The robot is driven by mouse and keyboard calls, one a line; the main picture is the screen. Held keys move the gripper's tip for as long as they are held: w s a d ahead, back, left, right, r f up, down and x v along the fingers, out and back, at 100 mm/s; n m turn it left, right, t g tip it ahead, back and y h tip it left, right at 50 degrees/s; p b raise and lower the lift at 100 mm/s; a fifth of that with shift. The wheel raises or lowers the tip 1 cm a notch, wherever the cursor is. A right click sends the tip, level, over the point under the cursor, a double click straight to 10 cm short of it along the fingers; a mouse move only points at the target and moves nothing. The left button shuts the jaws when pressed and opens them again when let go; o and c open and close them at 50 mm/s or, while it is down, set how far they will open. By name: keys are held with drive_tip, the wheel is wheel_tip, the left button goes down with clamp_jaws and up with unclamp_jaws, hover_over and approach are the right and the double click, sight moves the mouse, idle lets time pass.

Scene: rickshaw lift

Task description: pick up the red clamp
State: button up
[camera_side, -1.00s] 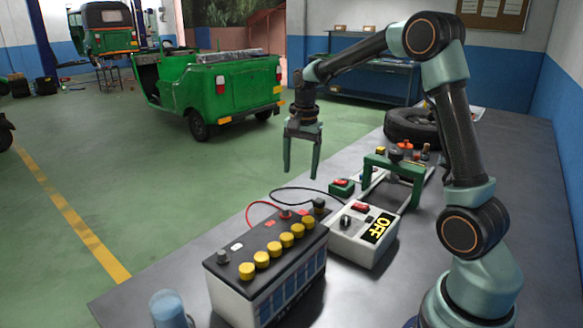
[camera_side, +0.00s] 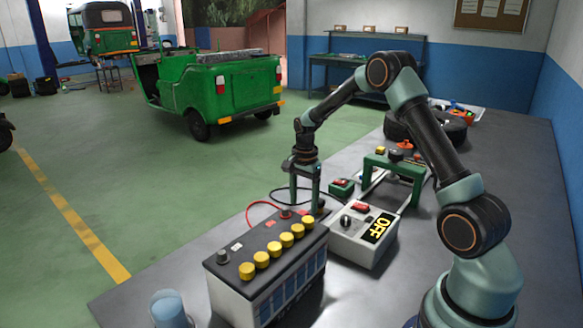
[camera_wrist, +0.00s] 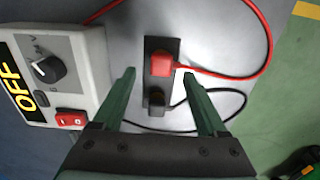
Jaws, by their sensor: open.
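The red clamp (camera_wrist: 161,63), with a red cable on it, sits on a dark narrow holder (camera_wrist: 155,44) in the wrist view. A black clamp (camera_wrist: 156,98) is on the same holder, closer to my gripper's palm in the picture. My gripper (camera_wrist: 159,76) is open, with its green fingers on either side of the holder as seen in the wrist view. Nothing is held. In the side view my gripper (camera_side: 304,200) points down behind the battery's far end. The battery partly hides this area, and I cannot clearly make out the red clamp there.
The white battery (camera_side: 265,285) with yellow caps stands in front of my gripper. A charger box marked OFF (camera_side: 362,238) is close on the right and also shows in the wrist view (camera_wrist: 85,50). A green frame (camera_side: 396,164) and a tyre (camera_side: 440,128) are behind it.

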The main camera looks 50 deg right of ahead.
sight(303, 212)
drive_tip(key=shift+a+f, duration=0.15)
drive_tip(key=shift+f, duration=2.15)
clamp_jaws()
drive_tip(key=shift+r, duration=0.15)
wheel_tip(303, 212, up, 20)
